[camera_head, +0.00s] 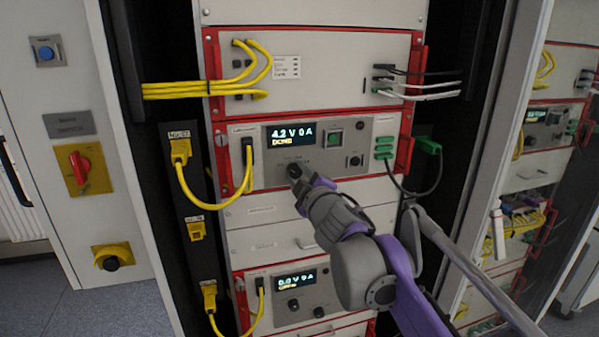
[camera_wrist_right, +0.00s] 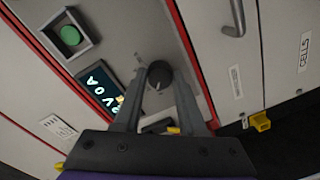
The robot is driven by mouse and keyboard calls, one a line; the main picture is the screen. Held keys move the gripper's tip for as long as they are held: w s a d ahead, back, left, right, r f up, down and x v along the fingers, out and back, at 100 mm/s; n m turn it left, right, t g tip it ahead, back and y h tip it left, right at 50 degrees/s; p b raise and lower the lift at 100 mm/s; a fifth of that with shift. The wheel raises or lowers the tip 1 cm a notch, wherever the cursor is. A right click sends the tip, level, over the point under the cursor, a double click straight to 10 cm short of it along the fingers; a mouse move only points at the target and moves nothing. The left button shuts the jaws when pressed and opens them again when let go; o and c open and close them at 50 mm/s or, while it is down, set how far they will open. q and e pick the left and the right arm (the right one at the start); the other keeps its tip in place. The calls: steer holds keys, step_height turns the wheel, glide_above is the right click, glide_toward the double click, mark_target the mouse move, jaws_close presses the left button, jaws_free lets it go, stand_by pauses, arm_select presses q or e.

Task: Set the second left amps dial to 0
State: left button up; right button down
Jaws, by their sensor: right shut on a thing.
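The upper cycler unit (camera_head: 258,173) has a lit display (camera_head: 290,133) reading 4.2 V 0 A. A black dial (camera_head: 294,171) sits below this display. My right gripper (camera_head: 299,178) reaches it from the lower right and partly hides it. In the right wrist view the round black dial (camera_wrist_right: 158,75) with a light pointer mark lies between the two fingers of my right gripper (camera_wrist_right: 160,88), which is shut on it. The display (camera_wrist_right: 99,84) shows beside it. I cannot read the dial's scale. My left gripper is out of view.
A lower unit with display (camera_head: 295,280) reading about 0.0 V 0 A has dark knobs (camera_head: 293,304). Yellow cables (camera_head: 215,200) hang at the left and green plugs (camera_head: 384,148) at the right. Red handles flank the units. A green button (camera_wrist_right: 70,36) lies near the display.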

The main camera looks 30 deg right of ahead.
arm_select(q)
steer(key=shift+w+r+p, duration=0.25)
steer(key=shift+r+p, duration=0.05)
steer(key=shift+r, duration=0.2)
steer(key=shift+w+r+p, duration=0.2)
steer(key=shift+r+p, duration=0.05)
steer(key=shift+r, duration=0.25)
arm_select(e)
steer(key=shift+r+n, duration=0.1)
steer(key=shift+n, duration=1.2)
steer(key=shift+c, duration=2.4)
jaws_free()
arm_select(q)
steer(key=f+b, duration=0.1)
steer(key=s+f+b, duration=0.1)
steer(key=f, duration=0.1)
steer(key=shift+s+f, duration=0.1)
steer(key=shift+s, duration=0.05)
arm_select(e)
steer(key=v, duration=1.1)
steer(key=shift+w, duration=0.1)
